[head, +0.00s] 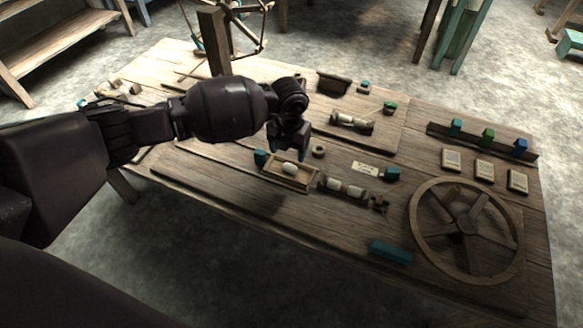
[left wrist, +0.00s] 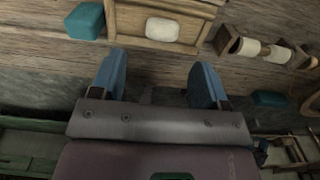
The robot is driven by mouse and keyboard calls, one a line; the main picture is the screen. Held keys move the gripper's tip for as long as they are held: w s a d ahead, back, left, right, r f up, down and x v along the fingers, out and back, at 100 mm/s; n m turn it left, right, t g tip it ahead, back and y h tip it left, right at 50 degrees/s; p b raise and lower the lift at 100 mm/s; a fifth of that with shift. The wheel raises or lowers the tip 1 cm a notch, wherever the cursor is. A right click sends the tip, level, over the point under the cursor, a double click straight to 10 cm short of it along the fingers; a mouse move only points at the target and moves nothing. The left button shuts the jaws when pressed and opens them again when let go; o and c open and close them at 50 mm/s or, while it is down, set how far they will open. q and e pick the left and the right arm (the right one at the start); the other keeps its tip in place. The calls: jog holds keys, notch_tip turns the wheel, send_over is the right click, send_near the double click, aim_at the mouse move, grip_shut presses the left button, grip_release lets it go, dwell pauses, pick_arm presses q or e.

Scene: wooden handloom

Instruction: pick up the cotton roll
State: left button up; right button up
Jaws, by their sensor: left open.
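The cotton roll (head: 290,168) is a small white rounded piece lying in a shallow wooden tray (head: 270,176) near the middle of the table. In the left wrist view the cotton roll (left wrist: 162,30) lies in the tray (left wrist: 125,19) at the top, beyond the fingertips. My left gripper (head: 289,153) hangs above the far side of the tray, pointing down. Its two blue fingers (left wrist: 157,75) are apart, with nothing between them. The gripper is apart from the cotton roll. My right gripper is not in view.
A teal block (head: 260,157) stands at the tray's left end. A wooden holder with white spools (head: 345,188) lies right of the tray, and a small ring (head: 318,151) lies behind it. A large spoked wheel (head: 466,230) lies at right. The front-left tabletop is mostly clear.

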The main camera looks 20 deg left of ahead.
aim_at(289, 167)
pick_arm(q)
jog(key=shift+f, duration=0.75)
jog(key=f, duration=0.1)
jog(key=f+b, duration=0.1)
jog(key=f, duration=0.2)
jog(key=shift+s+f+b, duration=0.15)
jog(key=shift+s+b, duration=0.2)
jog(key=shift+b, duration=0.05)
jog(key=shift+w+f, duration=0.1)
jog(key=shift+f, duration=0.4)
jog(key=shift+r, duration=0.2)
jog(key=c, duration=1)
